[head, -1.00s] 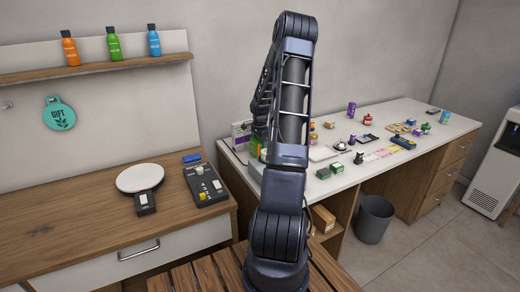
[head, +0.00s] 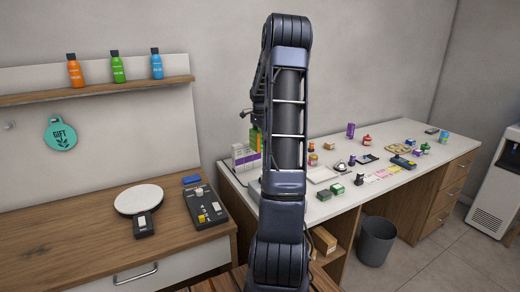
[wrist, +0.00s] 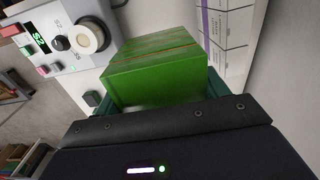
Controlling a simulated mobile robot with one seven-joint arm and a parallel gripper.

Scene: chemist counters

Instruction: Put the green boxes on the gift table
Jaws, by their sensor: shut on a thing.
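My gripper (wrist: 155,98) is shut on a green box (wrist: 155,68) with thin orange lines on top, which fills the middle of the wrist view. In the head view my arm hides most of the gripper; a green strip (head: 254,139) shows just left of the arm, above the right counter. The gift table (head: 75,222), a wooden counter under the teal GIFT tag (head: 60,134), is at the left. Small dark green boxes (head: 338,188) sit on the white counter right of my arm.
White-and-purple cartons (head: 243,157) stand close beside the held box. The gift table bears a round white scale (head: 139,199) and a dark device (head: 205,207); its left part is clear. Bottles (head: 115,68) stand on the shelf above. A bin (head: 376,240) is on the floor.

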